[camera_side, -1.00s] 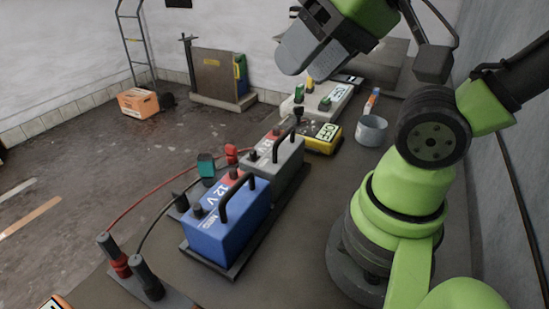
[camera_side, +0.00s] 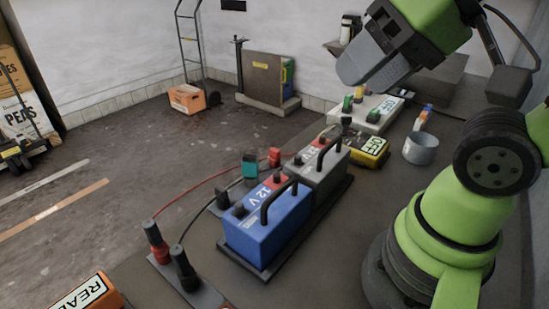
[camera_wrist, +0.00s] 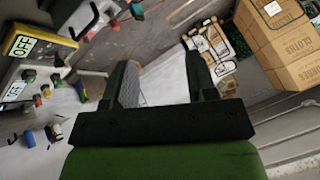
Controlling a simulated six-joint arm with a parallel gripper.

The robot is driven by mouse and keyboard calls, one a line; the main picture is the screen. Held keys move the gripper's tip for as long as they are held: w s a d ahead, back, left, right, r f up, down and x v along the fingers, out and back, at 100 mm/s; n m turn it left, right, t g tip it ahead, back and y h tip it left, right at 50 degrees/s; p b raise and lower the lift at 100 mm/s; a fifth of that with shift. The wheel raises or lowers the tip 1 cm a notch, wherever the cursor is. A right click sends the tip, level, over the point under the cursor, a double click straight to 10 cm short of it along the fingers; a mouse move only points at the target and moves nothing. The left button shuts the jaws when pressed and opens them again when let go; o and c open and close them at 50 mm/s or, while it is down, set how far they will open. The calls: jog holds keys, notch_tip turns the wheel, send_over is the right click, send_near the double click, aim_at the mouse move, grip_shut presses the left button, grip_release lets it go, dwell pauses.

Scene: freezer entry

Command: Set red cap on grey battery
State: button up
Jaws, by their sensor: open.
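The red cap (camera_side: 274,157) is small and stands just left of the grey battery, at the end of a red cable. I cannot tell what it rests on. The grey battery (camera_side: 325,168) has a black handle and a red-marked top; it stands behind a blue battery (camera_side: 265,225). My gripper (camera_side: 358,72) is high in the side view, above and beyond the batteries, well apart from both cap and battery. In the wrist view my gripper (camera_wrist: 162,72) has its two dark fingers spread, with nothing between them.
A teal cap (camera_side: 250,166) is beside the red one. Red and black posts (camera_side: 155,240) stand in front. A yellow OFF box (camera_side: 368,152), a pale unit (camera_side: 375,113) and a grey cup (camera_side: 421,148) are behind. Cartons (camera_wrist: 280,45) show in the wrist view. Open floor lies left.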

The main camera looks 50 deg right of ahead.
jog(key=n+g+h, duration=0.2)
jog(key=n+g, duration=0.2)
jog(key=g, duration=0.3)
send_over(275, 149)
notch_tip(275, 149, down, 22)
jog(key=shift+f, duration=3.15)
grip_shut()
